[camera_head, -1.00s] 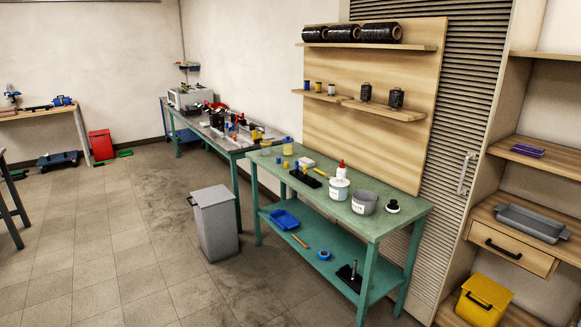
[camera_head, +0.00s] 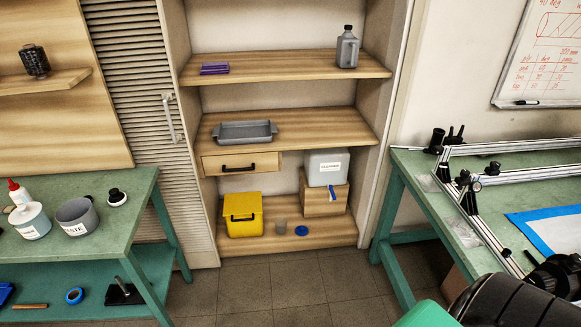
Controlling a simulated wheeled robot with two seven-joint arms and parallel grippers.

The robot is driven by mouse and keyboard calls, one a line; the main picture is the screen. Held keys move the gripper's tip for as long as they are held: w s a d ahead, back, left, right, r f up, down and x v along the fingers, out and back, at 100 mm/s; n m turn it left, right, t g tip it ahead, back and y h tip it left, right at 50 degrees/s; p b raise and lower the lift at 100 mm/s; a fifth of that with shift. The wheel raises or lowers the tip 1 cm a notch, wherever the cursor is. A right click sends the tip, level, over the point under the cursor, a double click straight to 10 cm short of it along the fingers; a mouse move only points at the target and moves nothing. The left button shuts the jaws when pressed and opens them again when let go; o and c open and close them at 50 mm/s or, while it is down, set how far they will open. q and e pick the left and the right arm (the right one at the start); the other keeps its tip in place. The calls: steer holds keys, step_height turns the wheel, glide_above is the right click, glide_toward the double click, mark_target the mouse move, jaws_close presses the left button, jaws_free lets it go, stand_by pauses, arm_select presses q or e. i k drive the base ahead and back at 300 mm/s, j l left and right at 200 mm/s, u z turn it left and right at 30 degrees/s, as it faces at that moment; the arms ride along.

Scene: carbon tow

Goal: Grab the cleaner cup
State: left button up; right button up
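On the green table at left stand a white cup (camera_head: 31,222) with a label I cannot read and a grey cup (camera_head: 77,217) whose label seems to end in "STE". I cannot tell for certain which one is the cleaner cup. Neither of my grippers is in view.
A yellow bin (camera_head: 243,215) stands left of the small cup. A grey tray (camera_head: 244,132) lies above the drawer (camera_head: 240,165). A green bench (camera_head: 405,190) with metal rails is at right; a large dark cylinder fills the bottom right corner. Floor between the tables is clear.

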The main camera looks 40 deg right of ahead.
mark_target(281, 223)
steer(key=i+l+z, duration=0.2)
steer(key=i+z, duration=0.65)
steer(key=i, duration=0.15)
steer(key=i+j+z, duration=0.1)
steer(key=i+z, duration=0.3)
steer(key=i, duration=0.15)
